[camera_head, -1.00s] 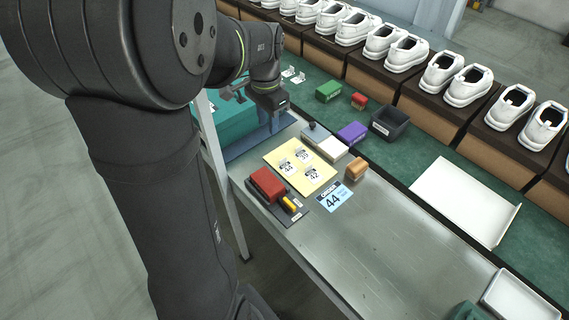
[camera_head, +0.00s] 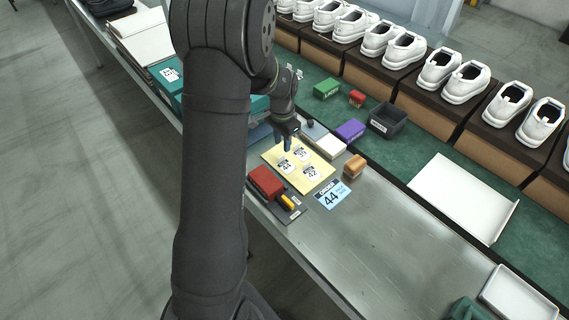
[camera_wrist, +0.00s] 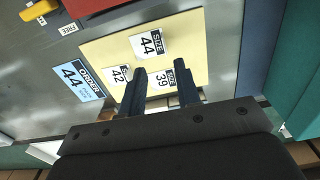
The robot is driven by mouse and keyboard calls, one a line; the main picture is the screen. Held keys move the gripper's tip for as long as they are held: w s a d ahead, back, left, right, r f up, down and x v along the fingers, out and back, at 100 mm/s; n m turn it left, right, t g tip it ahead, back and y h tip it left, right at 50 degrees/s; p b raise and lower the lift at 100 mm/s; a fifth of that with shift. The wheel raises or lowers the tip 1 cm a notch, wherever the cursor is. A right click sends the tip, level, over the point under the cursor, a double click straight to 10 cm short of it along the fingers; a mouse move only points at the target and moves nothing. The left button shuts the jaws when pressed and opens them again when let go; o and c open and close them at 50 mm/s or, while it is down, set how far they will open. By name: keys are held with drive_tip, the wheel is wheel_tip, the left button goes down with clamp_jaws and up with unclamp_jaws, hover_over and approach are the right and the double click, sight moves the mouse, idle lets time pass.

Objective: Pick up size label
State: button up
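A yellow mat (camera_head: 269,156) holds three white size labels. In the wrist view the label 44 (camera_wrist: 150,44) stands off by itself, with the label 42 (camera_wrist: 118,74) and the label 39 (camera_wrist: 161,79) nearer my fingers. My gripper (camera_wrist: 161,80) is open and empty, its two dark blue fingers apart. In the wrist view the fingertips overlap the edges of 42 and 39. In the head view my gripper (camera_head: 283,143) is over the mat's far left part. A blue order card (camera_head: 332,194) reading 44 lies beside the mat; it also shows in the wrist view (camera_wrist: 78,80).
A red block (camera_head: 264,181) and a yellow piece (camera_head: 287,203) sit on a dark tray. An orange-brown block (camera_head: 354,167), a white-topped block (camera_head: 330,147) and a purple box (camera_head: 350,130) stand close by.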

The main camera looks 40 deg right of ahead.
sight(281, 161)
drive_tip(key=shift+w+f, duration=0.15)
drive_tip(key=shift+f, duration=1.6)
drive_tip(key=shift+w+f, duration=0.15)
drive_tip(key=shift+f, duration=1.6)
clamp_jaws()
